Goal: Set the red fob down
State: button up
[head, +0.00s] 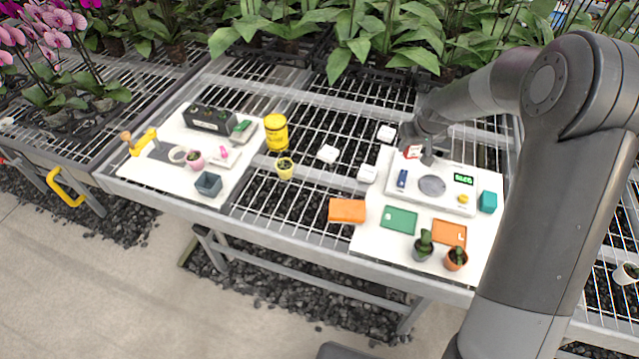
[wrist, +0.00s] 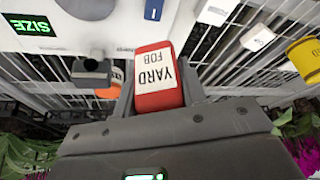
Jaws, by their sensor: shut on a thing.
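The red fob (head: 412,152) is a small red block with a white label, held over the back edge of the white panel unit (head: 449,204). In the wrist view the fob (wrist: 157,98) fills the middle and its label reads "YARD FOB". My gripper (head: 424,156) is shut on it, with a finger on each side in the wrist view (wrist: 160,88). A blue block (head: 402,178) lies on the unit, left of a round grey plate (head: 432,186) and a green-lit display (head: 464,180). Whether the fob touches anything below cannot be told.
A green tray (head: 399,220), an orange tray (head: 449,232) and two potted plants (head: 423,246) stand in front of the unit. A teal block (head: 488,202) is at its right. White blocks (head: 327,154) and an orange block (head: 347,211) lie to the left. Open mesh surrounds the boards.

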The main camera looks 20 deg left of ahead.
jog(key=s+a+n+y, duration=0.1)
jog(key=s+a+n, duration=0.1)
jog(key=s+a, duration=0.35)
jog(key=s+a+n, duration=0.2)
jog(key=s+a, duration=0.1)
jog(key=a, duration=0.5)
jog(key=shift+g, duration=0.3)
jog(key=a+f, duration=0.2)
jog(key=a, duration=0.1)
jog(key=a+f, duration=0.2)
jog(key=a, duration=0.2)
jog(key=s+a+f, duration=0.1)
jog(key=a+f, duration=0.1)
jog(key=a, duration=0.2)
jog(key=shift+f, duration=0.3)
jog(key=shift+a+f, duration=0.3)
jog(key=shift+a, duration=0.05)
jog(key=shift+f, duration=1.9)
jog(key=shift+f, duration=0.15)
jog(key=o, duration=1)
jog(key=v, duration=1.2)
